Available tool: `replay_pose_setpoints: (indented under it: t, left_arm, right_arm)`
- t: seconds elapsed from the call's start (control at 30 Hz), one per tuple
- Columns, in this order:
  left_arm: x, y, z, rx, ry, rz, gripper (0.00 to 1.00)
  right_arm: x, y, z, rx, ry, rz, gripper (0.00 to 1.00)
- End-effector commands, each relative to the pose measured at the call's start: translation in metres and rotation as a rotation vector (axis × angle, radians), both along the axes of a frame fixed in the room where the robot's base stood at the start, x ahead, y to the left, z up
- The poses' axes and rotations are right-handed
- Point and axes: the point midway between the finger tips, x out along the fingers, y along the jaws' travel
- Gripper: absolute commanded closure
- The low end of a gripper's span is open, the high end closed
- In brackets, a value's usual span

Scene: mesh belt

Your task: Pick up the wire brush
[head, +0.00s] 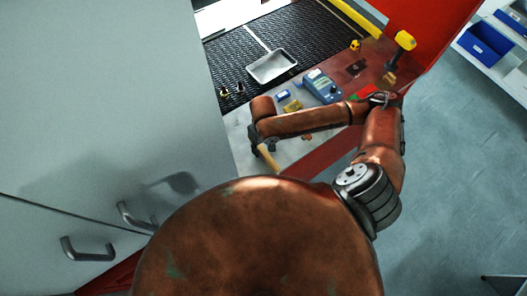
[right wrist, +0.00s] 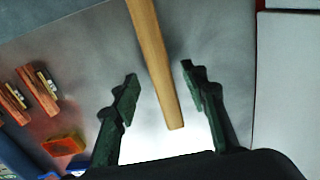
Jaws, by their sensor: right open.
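The wire brush shows as a pale wooden handle (right wrist: 155,62) in the right wrist view; its bristle end is out of that frame. In the head view the handle (head: 268,157) lies near the front left of the grey worktop, partly hidden by my right arm. My right gripper (right wrist: 159,72) is open, with one dark green finger on each side of the handle. A gap shows between the handle and each finger. In the head view this gripper (head: 257,141) is mostly hidden under its wrist. My left gripper is in neither view.
A blue meter (head: 322,86), a yellow block (head: 292,106) and a small blue item (head: 283,94) lie beyond my right forearm. A metal tray (head: 271,66) rests on the dark mesh belt (head: 310,32). A pale cabinet (head: 100,100) stands close on the left.

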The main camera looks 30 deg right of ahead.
Motion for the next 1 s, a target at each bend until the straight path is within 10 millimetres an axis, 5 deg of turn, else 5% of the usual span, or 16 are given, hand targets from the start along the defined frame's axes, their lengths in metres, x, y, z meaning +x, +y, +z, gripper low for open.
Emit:
replay_pose_setpoints:
  t: [0.2,0.47,1.0]
  left_arm:
    - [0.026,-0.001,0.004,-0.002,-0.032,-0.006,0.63]
    - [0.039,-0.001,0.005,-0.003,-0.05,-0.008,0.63]
    - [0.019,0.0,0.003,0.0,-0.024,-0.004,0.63]
  right_arm:
    - [0.0,0.0,-0.028,-0.001,0.002,0.003,0.59]
    - [0.001,0.001,-0.031,0.0,0.0,0.006,0.59]
    - [0.001,0.001,-0.031,0.0,0.0,0.007,0.95]
